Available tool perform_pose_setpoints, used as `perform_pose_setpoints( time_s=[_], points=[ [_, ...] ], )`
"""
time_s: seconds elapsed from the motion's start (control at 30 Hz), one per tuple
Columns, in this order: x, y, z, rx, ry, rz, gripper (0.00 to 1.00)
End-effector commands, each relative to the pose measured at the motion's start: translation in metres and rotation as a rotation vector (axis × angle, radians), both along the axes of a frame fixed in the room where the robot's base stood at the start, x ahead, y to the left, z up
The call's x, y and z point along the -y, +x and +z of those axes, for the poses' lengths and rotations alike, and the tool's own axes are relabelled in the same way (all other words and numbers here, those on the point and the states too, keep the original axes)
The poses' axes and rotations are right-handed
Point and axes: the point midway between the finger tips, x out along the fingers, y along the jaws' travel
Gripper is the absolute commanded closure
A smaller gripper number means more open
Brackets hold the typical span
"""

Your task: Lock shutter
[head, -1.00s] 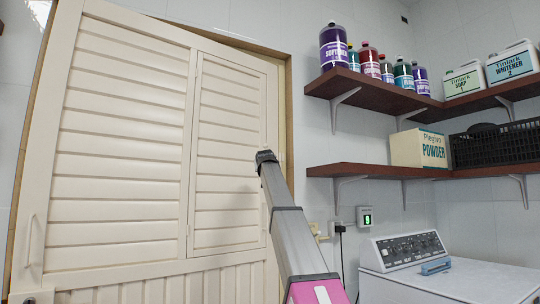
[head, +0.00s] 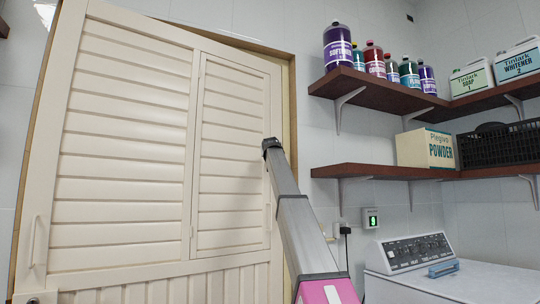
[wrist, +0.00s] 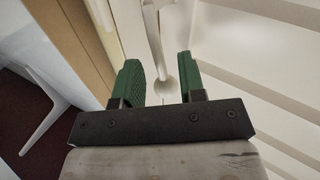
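The cream slatted shutter (head: 232,150) is a narrow framed panel in the upper right of a large cream door (head: 120,150). It looks flush with its frame. My gripper (head: 271,146) is at the shutter's right edge in the head view, and its fingers are hidden there. In the wrist view my gripper (wrist: 159,62) has two green-padded fingers spread apart. A pale rounded knob (wrist: 162,88) on a thin pale bar shows between them, touching neither finger visibly. Whether the knob is the latch, and its lock state, I cannot tell.
Brown shelves (head: 385,92) with bottles stand right of my arm. A powder box (head: 427,149) and black basket (head: 498,146) sit on the lower shelf. A white washing machine (head: 450,284) is below. A pale door handle (head: 34,242) is at far left.

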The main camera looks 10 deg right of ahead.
Motion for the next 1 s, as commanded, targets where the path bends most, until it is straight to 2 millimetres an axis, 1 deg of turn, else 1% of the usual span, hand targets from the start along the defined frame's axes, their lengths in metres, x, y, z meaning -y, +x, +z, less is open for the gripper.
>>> perform_pose_setpoints(
  time_s=[0.03, 0.13, 0.23, 0.47, 0.57, 0.6, 1.0],
  points=[
    [0.001, 0.011, 0.001, -0.001, 0.000, 0.000, 0.63],
    [0.002, 0.020, 0.000, -0.001, 0.000, 0.000, 0.63],
    [0.003, 0.024, 0.000, 0.000, 0.000, 0.001, 0.63],
    [0.003, 0.024, -0.001, 0.000, 0.000, 0.001, 0.63],
    [0.003, 0.024, -0.001, 0.000, 0.000, 0.001, 0.92],
    [0.003, 0.024, 0.000, 0.000, 0.000, 0.001, 1.00],
    [-0.001, 0.022, -0.002, 0.018, -0.034, 0.001, 1.00]
  ],
)
